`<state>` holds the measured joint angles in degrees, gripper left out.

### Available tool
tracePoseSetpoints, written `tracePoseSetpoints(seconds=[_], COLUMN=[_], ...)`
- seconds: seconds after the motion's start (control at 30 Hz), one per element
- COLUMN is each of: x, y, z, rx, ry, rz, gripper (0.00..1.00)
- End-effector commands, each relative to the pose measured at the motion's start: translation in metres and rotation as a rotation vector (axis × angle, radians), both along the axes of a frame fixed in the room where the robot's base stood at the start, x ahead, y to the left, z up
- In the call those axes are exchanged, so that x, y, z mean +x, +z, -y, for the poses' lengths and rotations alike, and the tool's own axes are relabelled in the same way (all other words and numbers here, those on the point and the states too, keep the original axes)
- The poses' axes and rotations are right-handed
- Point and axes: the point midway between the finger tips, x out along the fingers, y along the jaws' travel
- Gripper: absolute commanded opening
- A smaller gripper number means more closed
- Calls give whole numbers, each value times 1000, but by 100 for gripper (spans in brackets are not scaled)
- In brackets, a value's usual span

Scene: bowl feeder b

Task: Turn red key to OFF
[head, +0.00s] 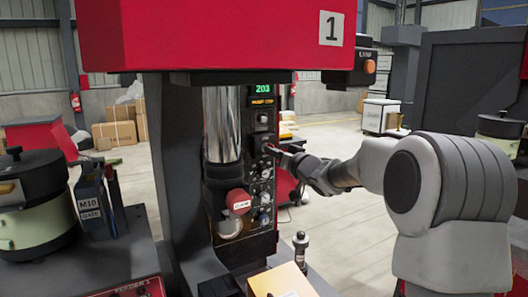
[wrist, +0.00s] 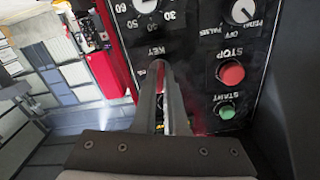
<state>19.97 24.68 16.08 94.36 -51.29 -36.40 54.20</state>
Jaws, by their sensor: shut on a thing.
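The red key (wrist: 160,72) shows as a small red patch between my fingertips, just by the KEY label on the black control panel (wrist: 195,45). My gripper (wrist: 159,80) is shut on the key, and its fingers hide most of it. In the head view my gripper (head: 272,151) reaches from the right to the upper part of the panel (head: 264,170). The key is hidden there, and I cannot tell which position it points to.
A red STOP button (wrist: 231,73) and a green START button (wrist: 226,111) sit close right of my fingers in the wrist view. A white-marked dial (wrist: 145,5) is above. A large red knob (head: 238,201) juts out lower on the machine.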

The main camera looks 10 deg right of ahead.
Motion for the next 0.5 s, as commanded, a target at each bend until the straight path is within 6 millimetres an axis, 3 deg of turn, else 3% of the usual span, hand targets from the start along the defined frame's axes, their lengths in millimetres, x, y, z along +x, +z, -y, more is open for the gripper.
tracePoseSetpoints(seconds=[0.5], x=[0], y=[-2], z=[0], rx=[-66], ry=[0], rz=[26], gripper=[0])
